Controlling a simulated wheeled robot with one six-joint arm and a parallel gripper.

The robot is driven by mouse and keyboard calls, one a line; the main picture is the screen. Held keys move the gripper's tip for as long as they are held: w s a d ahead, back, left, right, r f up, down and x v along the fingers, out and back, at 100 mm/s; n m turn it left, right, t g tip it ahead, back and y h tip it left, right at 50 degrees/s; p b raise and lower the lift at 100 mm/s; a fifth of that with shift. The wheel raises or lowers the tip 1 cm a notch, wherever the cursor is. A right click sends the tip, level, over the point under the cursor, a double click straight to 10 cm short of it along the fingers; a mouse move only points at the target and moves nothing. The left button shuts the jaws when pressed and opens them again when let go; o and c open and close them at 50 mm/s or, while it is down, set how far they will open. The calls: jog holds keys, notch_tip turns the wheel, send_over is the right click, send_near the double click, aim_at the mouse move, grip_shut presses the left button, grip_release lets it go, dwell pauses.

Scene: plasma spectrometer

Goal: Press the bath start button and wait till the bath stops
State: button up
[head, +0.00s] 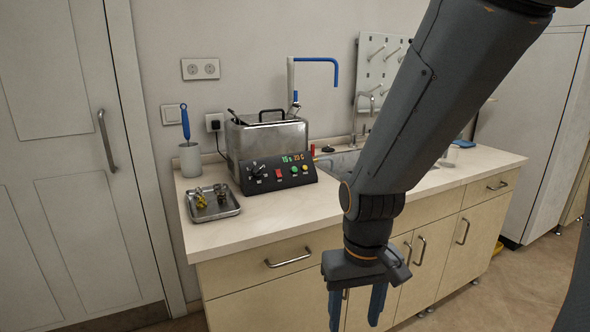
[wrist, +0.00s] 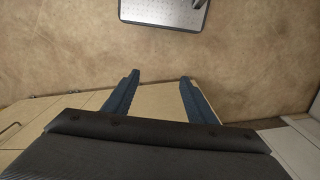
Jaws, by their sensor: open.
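The bath (head: 268,143) is a steel box with a black-handled lid, standing on the counter against the wall. Its sloped black front panel (head: 262,183) has a dark knob, a red switch (head: 278,173), a green button (head: 294,169) and a yellow one (head: 304,168). A lit display (head: 292,158) on the panel appears to read "15" and "23 C". The button labels are too small to read. My gripper (head: 356,310) hangs in front of the counter, right of and below the bath, apart from it. Its blue fingers point down, open and empty; they also show in the wrist view (wrist: 158,88).
A metal tray (head: 232,212) with small brass and dark parts lies left of the bath. A white cup with a blue-handled brush (head: 190,158) stands behind it. A sink (head: 340,163) is to the right. Bare counter (head: 290,205) lies before the panel. Drawer handles (head: 288,258) protrude below.

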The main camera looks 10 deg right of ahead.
grip_shut()
dwell(1.6)
